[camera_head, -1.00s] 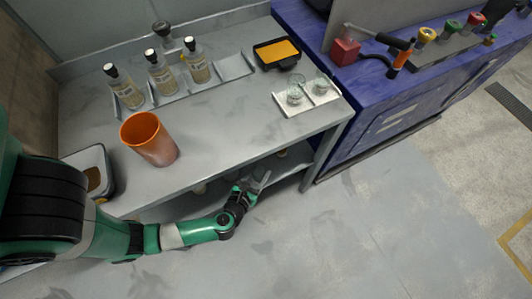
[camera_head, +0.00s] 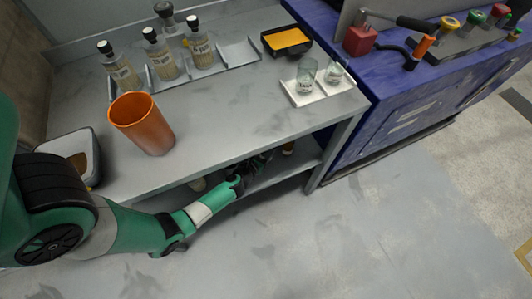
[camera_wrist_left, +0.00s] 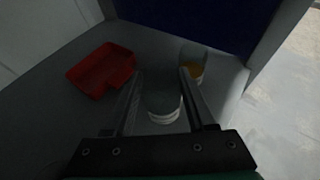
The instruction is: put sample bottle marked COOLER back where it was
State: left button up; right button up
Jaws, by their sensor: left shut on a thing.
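My left gripper (camera_head: 262,160) reaches under the tabletop to the lower shelf and is partly hidden by the table's front edge. In the left wrist view, its fingers (camera_wrist_left: 160,95) are shut on a dark, clear vessel (camera_wrist_left: 163,106) with a pale band near its bottom. No label on it can be read. Three black-capped sample bottles, left (camera_head: 119,68), middle (camera_head: 160,55) and right (camera_head: 200,44), stand in a grey rack (camera_head: 238,54) on the tabletop. Their labels are too small to read. The rack's right end is empty. My right gripper is not in view.
The lower shelf holds a red tray (camera_wrist_left: 100,72) and a glass with amber contents (camera_wrist_left: 194,68) close to my fingers. On top are an orange cup (camera_head: 142,124), a black tray with orange inside (camera_head: 286,40), and two glasses (camera_head: 306,76) on a pale tray (camera_head: 330,90).

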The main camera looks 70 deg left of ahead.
aim_at(263, 156)
pick_arm(q)
jog(key=f+b, duration=0.2)
jog(key=f, duration=0.1)
jog(key=f+b, duration=0.1)
jog(key=b, duration=0.1)
jog(key=shift+w+a+f, duration=0.15)
jog(key=shift+w+a, duration=0.05)
jog(key=shift+a, duration=0.15)
jog(key=shift+r, duration=0.2)
jog(key=shift+f, duration=0.2)
jog(key=o, duration=1.3)
jog(key=shift+o, duration=0.2)
